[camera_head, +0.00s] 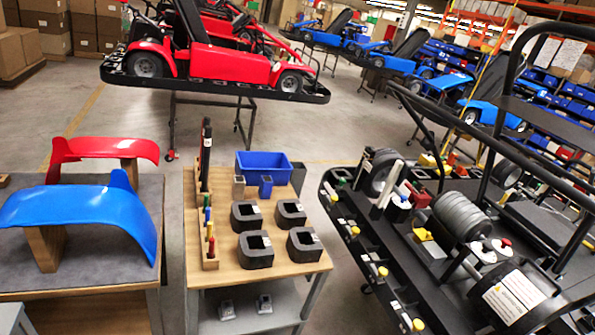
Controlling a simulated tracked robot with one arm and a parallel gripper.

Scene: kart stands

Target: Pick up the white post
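A white post (387,187) stands slightly tilted on the black kart frame (352,245) at the right. Dark rollers and red and grey parts crowd close around it, and its lower end is hard to make out. My gripper does not show in this view, so its state and its place relative to the post cannot be seen.
A wooden table (225,274) holds several black square blocks (255,249), a blue bin (264,167) and a rack of coloured sticks. Blue (85,212) and red (103,149) fenders lie on the left table. A red kart (215,62) stands behind. Floor shows between table and black frame.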

